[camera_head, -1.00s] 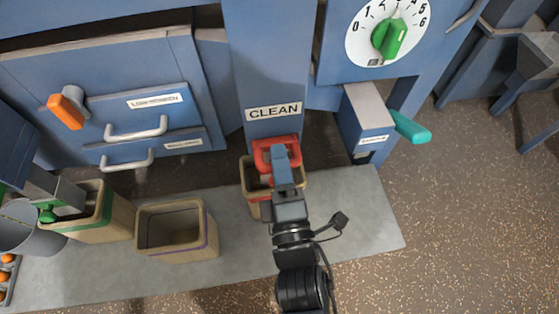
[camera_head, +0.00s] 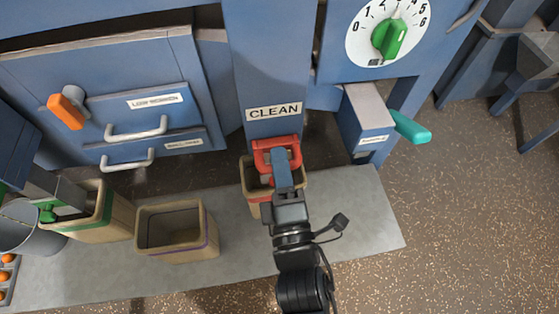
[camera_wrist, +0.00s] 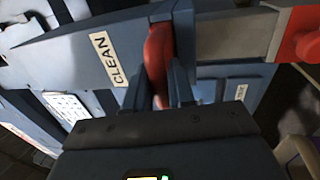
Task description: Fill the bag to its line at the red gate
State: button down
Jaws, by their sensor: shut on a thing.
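The red gate handle (camera_head: 278,146) sits at the foot of the blue spout labelled CLEAN (camera_head: 274,112). My gripper (camera_head: 284,172) is shut on the red handle. In the wrist view the red handle (camera_wrist: 158,60) lies between the two fingers. A tan bag with a red band (camera_head: 256,203) stands under the spout. Its mouth is mostly hidden by the handle and my arm, so its fill level cannot be told.
An open bag with a purple band (camera_head: 178,250) stands to the left, and a green-banded bag (camera_head: 100,230) farther left by a grey bucket (camera_head: 22,225). A teal handle (camera_head: 410,127) and green dial (camera_head: 390,38) are at right. The grey slab's right end (camera_head: 370,225) is clear.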

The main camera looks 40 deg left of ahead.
jog(key=v, duration=0.3)
jog(key=shift+s+d+r+p, duration=0.1)
jog(key=shift+d+r+p, duration=0.1)
jog(key=shift+p, duration=0.2)
jog(key=c, duration=1.1)
grip_release()
jog(key=b+v, duration=0.1)
jog(key=v, duration=0.6)
jog(key=shift+s+d, duration=0.25)
jog(key=shift+d, duration=0.05)
